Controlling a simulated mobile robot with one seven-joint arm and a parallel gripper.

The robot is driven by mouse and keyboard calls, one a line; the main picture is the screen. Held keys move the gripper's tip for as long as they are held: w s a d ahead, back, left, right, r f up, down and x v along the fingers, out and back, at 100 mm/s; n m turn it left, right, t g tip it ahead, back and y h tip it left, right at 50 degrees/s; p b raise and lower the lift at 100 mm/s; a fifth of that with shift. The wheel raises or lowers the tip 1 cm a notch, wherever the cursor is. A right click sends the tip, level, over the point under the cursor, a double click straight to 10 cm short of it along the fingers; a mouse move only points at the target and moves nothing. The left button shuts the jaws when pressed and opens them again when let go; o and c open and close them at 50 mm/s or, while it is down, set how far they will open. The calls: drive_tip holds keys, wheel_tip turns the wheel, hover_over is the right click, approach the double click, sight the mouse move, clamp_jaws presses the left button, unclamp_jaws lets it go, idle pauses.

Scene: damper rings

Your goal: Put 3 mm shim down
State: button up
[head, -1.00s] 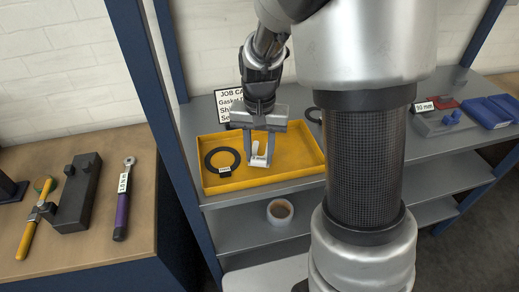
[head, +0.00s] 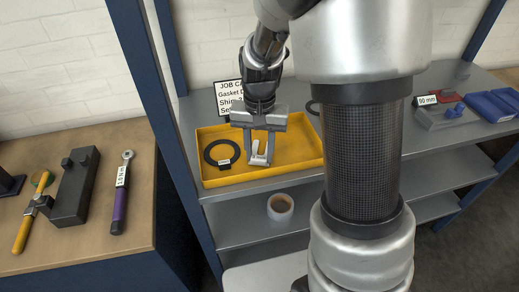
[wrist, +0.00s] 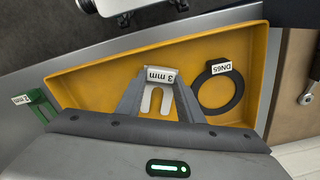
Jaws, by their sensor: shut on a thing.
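The 3 mm shim (wrist: 160,77) is a pale slotted plate with a white "3 mm" label. My gripper (head: 259,163) is shut on it, with a finger on each side in the wrist view (wrist: 158,105). The shim also shows between the fingers in the head view (head: 258,157). It is over the yellow tray (head: 300,147), right of the black ring. I cannot tell whether the shim touches the tray floor.
A black ring gasket labelled DN65 (wrist: 221,88) lies in the tray beside my gripper. A job card (head: 230,98) stands behind the tray. A cup (head: 280,208) is on the shelf below. The tray's right part is clear.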

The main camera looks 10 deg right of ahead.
drive_tip(key=shift+f, duration=0.25)
idle(0.4)
drive_tip(key=o, duration=1.1)
wheel_tip(320, 180, up, 18)
drive_tip(key=p, duration=0.1)
drive_tip(key=shift+f+p, duration=0.25)
drive_tip(key=shift+p, duration=0.05)
clamp_jaws()
